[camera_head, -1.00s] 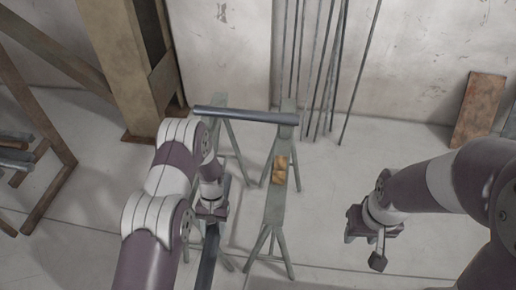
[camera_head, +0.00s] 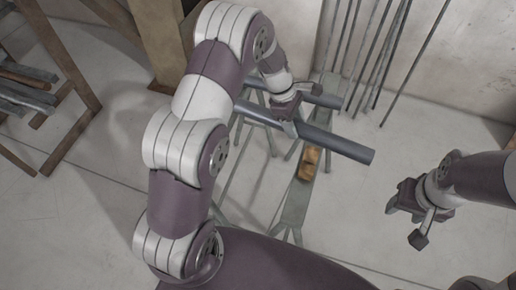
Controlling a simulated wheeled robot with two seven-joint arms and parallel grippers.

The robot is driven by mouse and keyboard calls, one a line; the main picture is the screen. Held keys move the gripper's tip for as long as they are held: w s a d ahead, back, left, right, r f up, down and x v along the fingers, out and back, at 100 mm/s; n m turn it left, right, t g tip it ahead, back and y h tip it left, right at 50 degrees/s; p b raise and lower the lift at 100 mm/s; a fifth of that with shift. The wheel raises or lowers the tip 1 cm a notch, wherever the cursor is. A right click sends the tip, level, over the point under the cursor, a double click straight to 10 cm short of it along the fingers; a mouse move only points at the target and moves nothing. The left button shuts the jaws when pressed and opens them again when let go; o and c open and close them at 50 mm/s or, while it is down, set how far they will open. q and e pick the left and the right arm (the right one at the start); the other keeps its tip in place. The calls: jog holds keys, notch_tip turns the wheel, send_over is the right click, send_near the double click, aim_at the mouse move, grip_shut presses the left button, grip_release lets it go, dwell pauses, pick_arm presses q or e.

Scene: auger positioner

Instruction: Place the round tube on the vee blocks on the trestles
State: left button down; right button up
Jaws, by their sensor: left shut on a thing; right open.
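My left gripper (camera_head: 287,116) is shut on a grey-blue round tube (camera_head: 335,143). The tube slants across above the trestles, its round end pointing right. A tan vee block (camera_head: 309,164) sits on the right trestle (camera_head: 296,204), just in front of the tube in the picture. I cannot tell the gap between tube and block. The other trestle and any block on it are mostly hidden by my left arm. A second tube (camera_head: 325,100) lies across the trestles' far ends, behind the held one. My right gripper (camera_head: 412,213) is open and empty, right of the trestles.
Several thin rods (camera_head: 375,55) lean on the back wall, behind the trestles. A wooden rack (camera_head: 65,75) with several metal bars (camera_head: 25,97) stands at the left. The floor between the right trestle and my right gripper is clear.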

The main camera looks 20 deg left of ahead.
pick_arm(q)
jog(key=shift+w+d+r+n, duration=0.15)
jog(key=shift+w+r+n, duration=0.1)
jog(key=shift+r+n, duration=0.2)
jog(key=shift+n, duration=0.25)
jog(key=s+a+f+p, duration=0.1)
jog(key=s+a+f, duration=0.2)
jog(key=a+f, duration=0.7)
jog(key=shift+s+a+f+t, duration=0.15)
jog(key=shift+a+f+t, duration=0.2)
jog(key=shift+a, duration=0.15)
jog(key=c, duration=0.7)
grip_release()
jog(key=shift+s, duration=0.1)
jog(key=shift+o, duration=1.4)
jog(key=shift+f, duration=0.1)
